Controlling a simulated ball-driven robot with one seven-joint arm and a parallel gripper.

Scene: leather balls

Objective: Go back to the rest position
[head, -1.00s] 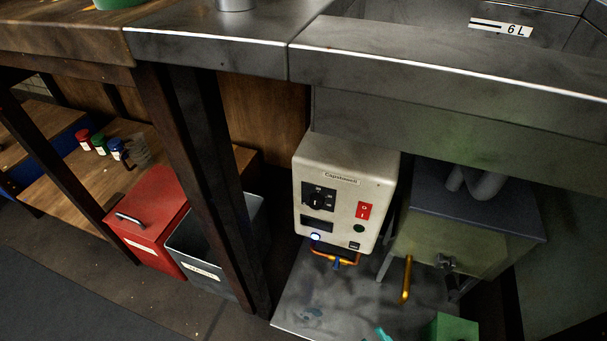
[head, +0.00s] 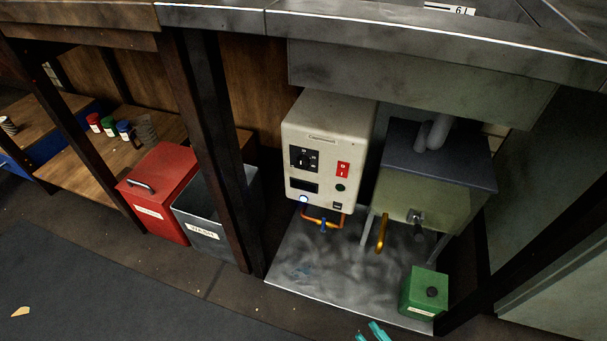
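Two teal tips, which look like the fingers of my gripper (head: 372,333), show at the bottom edge of the head view, right of the middle. The rest of the gripper is cut off by the frame. The tips are close together, and I cannot tell whether they are open or shut. Nothing is seen held between them.
A cream control box (head: 325,150) and an olive tank (head: 420,195) with a brass pipe stand under the metal counter (head: 420,68). A red lidded bin (head: 160,190) and a grey wash bin (head: 205,225) stand left of a dark post (head: 215,150).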

